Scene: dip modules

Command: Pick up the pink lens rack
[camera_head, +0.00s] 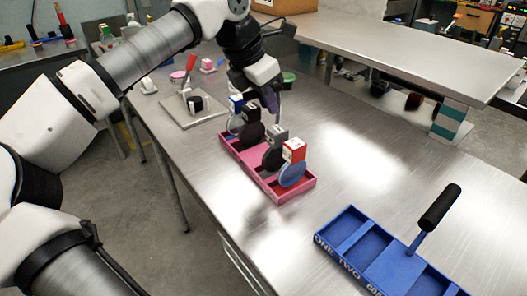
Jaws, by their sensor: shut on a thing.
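The pink lens rack (309,190) is a long open tray in the middle of the steel table. It holds several round lens modules with blocky tops: a red-topped one with a blue disc (292,170) at the near end, a grey-topped one (273,150), a black-topped one (250,125) and a blue-and-white-topped one (236,104). My gripper (274,108) reaches down over the rack's far half, beside the modules, and is shut on the rack. The exact grip point is partly hidden. I cannot tell whether the rack is clear of the table.
A blue rack (343,222) with an upright black handle (440,207) sits at the front right. A grey plate (190,117) with small parts lies behind left. A pink pot (178,78) and a green item (289,77) stand farther back. The table right of the pink rack is clear.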

